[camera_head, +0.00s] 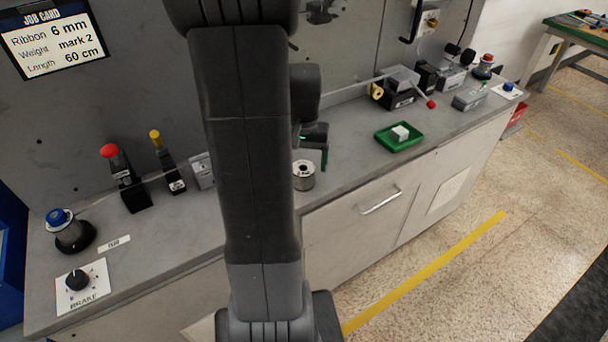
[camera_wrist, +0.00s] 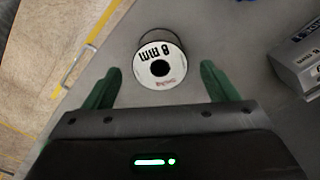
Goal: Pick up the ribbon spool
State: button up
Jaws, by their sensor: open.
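The ribbon spool (camera_head: 303,174) stands upright on the grey bench top, just right of my arm in the head view. In the wrist view the spool (camera_wrist: 160,64) shows a white round top with a dark centre hole and a label that reads 8 mm, upside down. My gripper (camera_wrist: 158,82) has two green fingers spread apart, one on either side of the spool's near part, with nothing held between them. In the head view my gripper (camera_head: 318,152) is partly hidden behind my arm, close to the spool.
A job card (camera_head: 53,38) reads Ribbon 6 mm, mark 2, 60 cm. A green tray (camera_head: 400,146) with a white block lies to the right. Levers with red (camera_head: 109,151) and yellow knobs stand left. A grey labelled box (camera_wrist: 300,62) sits right of the spool in the wrist view.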

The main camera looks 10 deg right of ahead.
aim_at(303, 174)
jog(key=f, duration=0.4)
jog(key=shift+s+a+f, duration=0.1)
jog(key=shift+s+f, duration=0.1)
jog(key=shift+f, duration=0.2)
jog(key=c, duration=1.3)
